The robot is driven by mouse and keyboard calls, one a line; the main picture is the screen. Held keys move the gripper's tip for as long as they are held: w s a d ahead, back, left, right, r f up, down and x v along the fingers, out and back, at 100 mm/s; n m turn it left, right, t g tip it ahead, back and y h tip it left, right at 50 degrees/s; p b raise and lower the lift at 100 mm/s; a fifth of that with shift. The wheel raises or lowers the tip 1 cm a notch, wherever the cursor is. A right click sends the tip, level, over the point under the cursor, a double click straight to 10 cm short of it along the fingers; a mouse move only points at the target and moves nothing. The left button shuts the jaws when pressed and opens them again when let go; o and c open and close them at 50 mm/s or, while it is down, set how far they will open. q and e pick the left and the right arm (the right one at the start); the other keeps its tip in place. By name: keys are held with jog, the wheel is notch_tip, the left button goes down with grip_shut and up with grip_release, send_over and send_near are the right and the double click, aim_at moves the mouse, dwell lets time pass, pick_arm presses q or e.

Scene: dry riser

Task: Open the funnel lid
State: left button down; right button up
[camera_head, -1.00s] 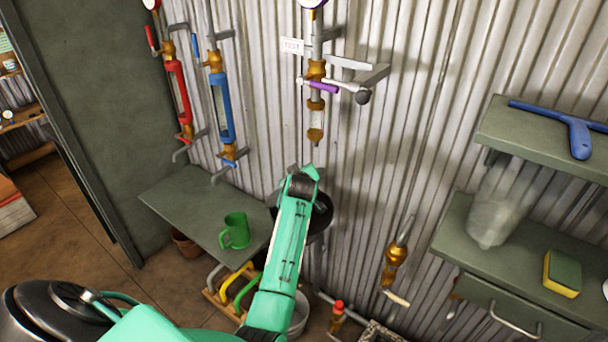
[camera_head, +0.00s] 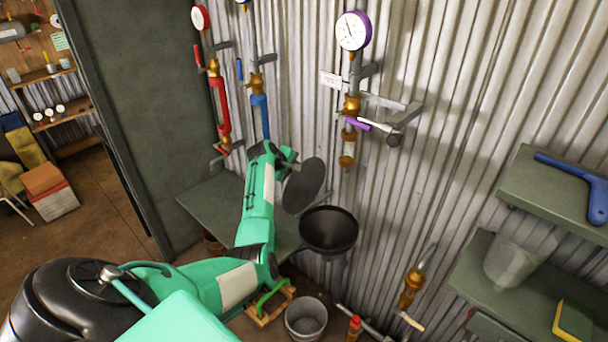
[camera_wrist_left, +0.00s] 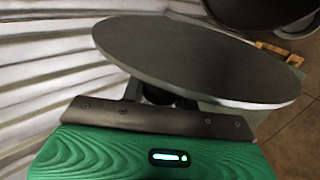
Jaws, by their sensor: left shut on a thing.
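The funnel (camera_head: 329,232) is a black, wide-mouthed cone near the corrugated wall, with its dark opening facing up and uncovered. The funnel lid (camera_head: 304,186) is a dark grey round disc, tilted steeply, above and to the left of the funnel and apart from its rim. My left gripper (camera_head: 288,158) is shut on the lid; its fingertips are largely hidden. In the left wrist view the lid (camera_wrist_left: 200,58) spreads just beyond my gripper (camera_wrist_left: 160,94), with the dark funnel (camera_wrist_left: 262,10) behind it at the upper right. My right gripper is not in view.
A green-grey bench (camera_head: 205,205) lies under my left arm. Pipes with a red-rimmed gauge (camera_head: 200,17) and a purple-rimmed gauge (camera_head: 352,30) run up the wall. A bucket (camera_head: 306,318) stands below the funnel. Shelves (camera_head: 545,185) fill the right side.

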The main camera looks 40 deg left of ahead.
pick_arm(q)
jog(key=shift+w+a+f+n+h+b, duration=0.1)
jog(key=shift+a+f+n+h+b, duration=0.15)
jog(key=shift+a, duration=0.3)
jog(key=shift+a+f+n+h+b, duration=0.1)
jog(key=shift+a+h+b, duration=0.2)
jog(key=shift+a, duration=0.3)
jog(key=shift+w+a+f+n+h+b, duration=0.1)
jog(key=shift+a+f+n+h+b, duration=0.1)
jog(key=shift+a+h, duration=0.25)
jog(key=shift+a, duration=0.1)
jog(key=c, duration=1.1)
grip_release()
jog(key=shift+f, duration=0.1)
jog(key=shift+o, duration=0.2)
jog(key=b+v, duration=0.2)
jog(key=v, duration=1.1)
jog(key=shift+s+r, duration=0.2)
jog(key=shift+r, duration=0.15)
